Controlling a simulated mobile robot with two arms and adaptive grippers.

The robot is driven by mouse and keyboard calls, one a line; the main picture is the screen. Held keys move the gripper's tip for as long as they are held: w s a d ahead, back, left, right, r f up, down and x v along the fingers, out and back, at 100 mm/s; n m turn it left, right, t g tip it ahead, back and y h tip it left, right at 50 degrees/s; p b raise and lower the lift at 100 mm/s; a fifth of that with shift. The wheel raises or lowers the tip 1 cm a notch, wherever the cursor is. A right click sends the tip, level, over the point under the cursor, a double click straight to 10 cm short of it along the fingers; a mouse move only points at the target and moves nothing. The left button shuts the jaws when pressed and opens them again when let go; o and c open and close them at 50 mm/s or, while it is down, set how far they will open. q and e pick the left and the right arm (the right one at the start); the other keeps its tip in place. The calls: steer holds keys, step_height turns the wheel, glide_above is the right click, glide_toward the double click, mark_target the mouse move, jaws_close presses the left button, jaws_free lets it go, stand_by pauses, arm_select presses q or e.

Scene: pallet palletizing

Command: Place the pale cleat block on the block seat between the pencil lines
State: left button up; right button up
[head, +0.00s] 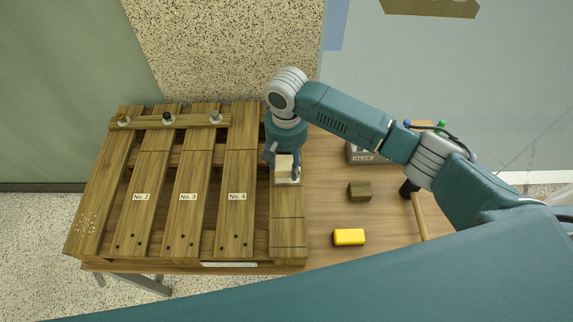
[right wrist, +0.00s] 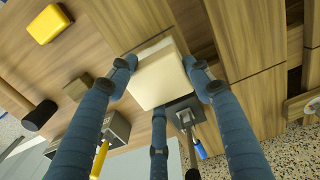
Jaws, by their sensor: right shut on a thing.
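The pale cleat block (head: 287,168) is in my right gripper (head: 282,165), over the rightmost slat of the pallet (head: 288,232). The right wrist view shows the fingers of my right gripper (right wrist: 160,80) closed around the block (right wrist: 160,72), which looks tilted there. I cannot tell whether its underside touches the slat. Thin dark lines cross the rightmost slat (head: 288,201) below the block in the head view; the block seat is not clearly distinguishable from the rest of the slat. My left gripper is not in view.
A brown block (head: 359,191) and a yellow block (head: 349,237) lie on the table right of the pallet. A cross batten (head: 170,120) with several knobs spans the far slats.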

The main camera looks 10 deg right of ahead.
mark_target(286, 163)
steer(key=shift+f, duration=1.15)
steer(key=o, duration=1.2)
step_height(286, 163, up, 12)
steer(key=shift+r+b, duration=0.1)
steer(key=shift+b, duration=0.4)
